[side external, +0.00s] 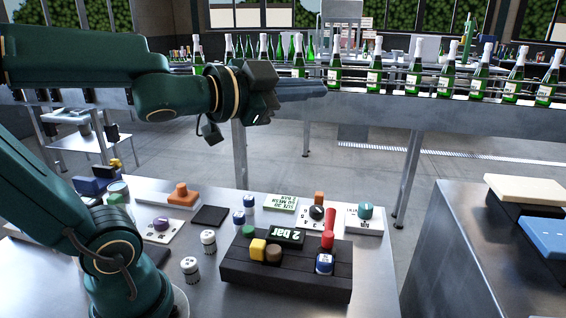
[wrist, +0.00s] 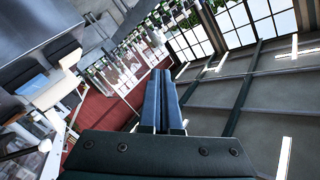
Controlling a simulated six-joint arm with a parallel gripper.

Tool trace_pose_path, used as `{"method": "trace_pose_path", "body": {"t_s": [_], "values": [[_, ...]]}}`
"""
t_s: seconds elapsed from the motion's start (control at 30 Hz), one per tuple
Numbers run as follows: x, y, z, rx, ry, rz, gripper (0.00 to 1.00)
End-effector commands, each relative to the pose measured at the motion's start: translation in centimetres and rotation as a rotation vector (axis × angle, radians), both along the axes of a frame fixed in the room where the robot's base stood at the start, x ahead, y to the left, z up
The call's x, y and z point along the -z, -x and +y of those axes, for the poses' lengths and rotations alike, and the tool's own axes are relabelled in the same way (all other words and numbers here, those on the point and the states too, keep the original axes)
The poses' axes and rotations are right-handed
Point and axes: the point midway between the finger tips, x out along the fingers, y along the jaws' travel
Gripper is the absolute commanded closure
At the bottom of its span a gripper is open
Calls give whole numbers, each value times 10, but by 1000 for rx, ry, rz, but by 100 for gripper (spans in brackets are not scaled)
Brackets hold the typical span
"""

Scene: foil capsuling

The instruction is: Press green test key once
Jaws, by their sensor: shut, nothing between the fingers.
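A dark sloped control box (side external: 285,284) stands on the steel table in the side external view. A small green key (side external: 248,232) sits on its left part, beside a yellow key (side external: 258,248) and a brown key (side external: 274,253). I cannot read any label on the green key. The box also carries a display reading "2 bar" (side external: 286,236), a red lever (side external: 328,230) and a blue key (side external: 324,263). My gripper (side external: 322,89) is shut and empty, pointing right, high above and apart from the box. Its blue fingers (wrist: 160,76) lie together in the wrist view, where the box does not show.
Around the box stand a teal knob on a white plate (side external: 365,211), an orange-knobbed block (side external: 180,194), a dark pad (side external: 210,216) and several small cylinders (side external: 208,241). Green bottles (side external: 414,70) line a conveyor behind. Another bench (side external: 480,260) stands at right.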

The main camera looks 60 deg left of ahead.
Motion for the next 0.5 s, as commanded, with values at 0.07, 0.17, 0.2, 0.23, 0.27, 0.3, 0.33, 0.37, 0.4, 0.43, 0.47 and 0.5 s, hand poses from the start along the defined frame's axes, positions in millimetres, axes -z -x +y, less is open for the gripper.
{"method": "trace_pose_path", "body": {"t_s": [0.07,0.17,0.2,0.23,0.27,0.3,0.33,0.37,0.4,0.43,0.47,0.5], "values": [[-8,-10,-4,79,-101,-37,100],[-8,-17,-11,199,-221,-49,100],[-5,-19,-14,249,-263,-44,100],[-1,-19,-15,286,-293,-35,100],[3,-19,-17,326,-322,-23,100],[10,-19,-18,379,-357,-1,100],[16,-18,-17,416,-380,19,100],[23,-16,-17,455,-402,42,100],[34,-13,-15,507,-426,78,100],[42,-10,-13,546,-441,109,100],[51,-6,-11,583,-452,142,100],[63,0,-6,632,-464,191,100]]}}
